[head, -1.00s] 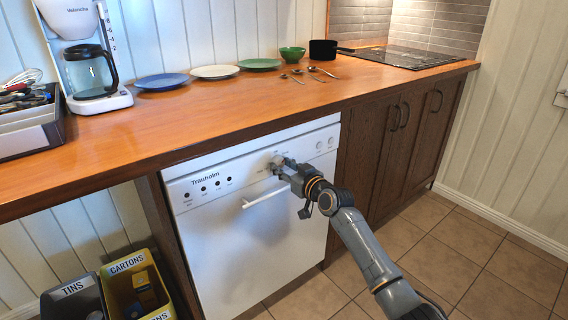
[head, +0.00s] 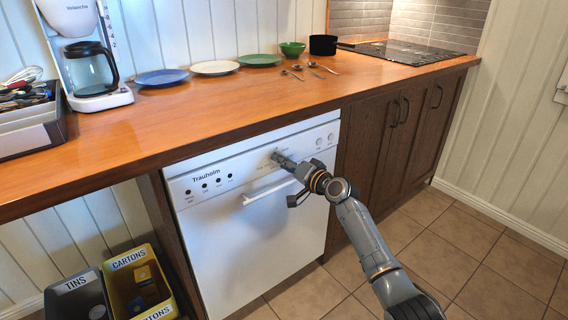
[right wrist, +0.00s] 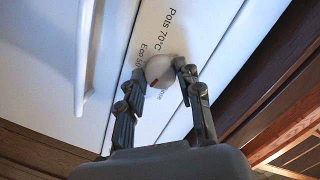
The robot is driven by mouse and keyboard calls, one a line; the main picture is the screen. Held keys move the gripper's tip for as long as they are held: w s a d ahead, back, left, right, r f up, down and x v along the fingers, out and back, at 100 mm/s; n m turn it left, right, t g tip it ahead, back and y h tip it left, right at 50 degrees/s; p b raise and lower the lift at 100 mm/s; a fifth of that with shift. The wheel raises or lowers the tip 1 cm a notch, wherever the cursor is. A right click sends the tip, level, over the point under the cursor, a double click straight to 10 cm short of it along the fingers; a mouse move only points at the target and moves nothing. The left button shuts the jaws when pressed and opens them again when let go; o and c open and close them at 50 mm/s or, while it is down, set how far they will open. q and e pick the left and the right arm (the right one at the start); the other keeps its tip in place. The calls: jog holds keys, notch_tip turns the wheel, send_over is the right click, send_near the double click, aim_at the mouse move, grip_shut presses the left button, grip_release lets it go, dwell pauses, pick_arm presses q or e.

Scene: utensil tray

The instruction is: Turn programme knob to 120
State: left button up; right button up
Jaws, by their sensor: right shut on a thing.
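The white dishwasher (head: 240,232) has a control panel (head: 240,172) along its top with the programme knob (right wrist: 166,68). My right gripper (right wrist: 163,74) is shut on the knob, one finger on each side. In the head view, my right gripper (head: 284,161) reaches the panel from the lower right and covers much of the knob and its labels. I cannot read a 120 label. My left gripper is not in view.
The door handle (head: 268,194) sticks out just below my right gripper. The wooden countertop (head: 235,112) overhangs above. Bins (head: 78,297) stand at lower left. The floor (head: 400,260) at right is clear.

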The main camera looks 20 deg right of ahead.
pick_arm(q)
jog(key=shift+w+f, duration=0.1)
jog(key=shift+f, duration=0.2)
pick_arm(e)
jog(key=shift+m, duration=1)
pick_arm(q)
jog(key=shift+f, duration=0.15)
pick_arm(e)
jog(key=o, duration=1.1)
jog(key=shift+o, duration=0.2)
jog(key=v, duration=1.2)
jog(key=shift+d+f, duration=0.1)
jog(key=shift+f, duration=0.05)
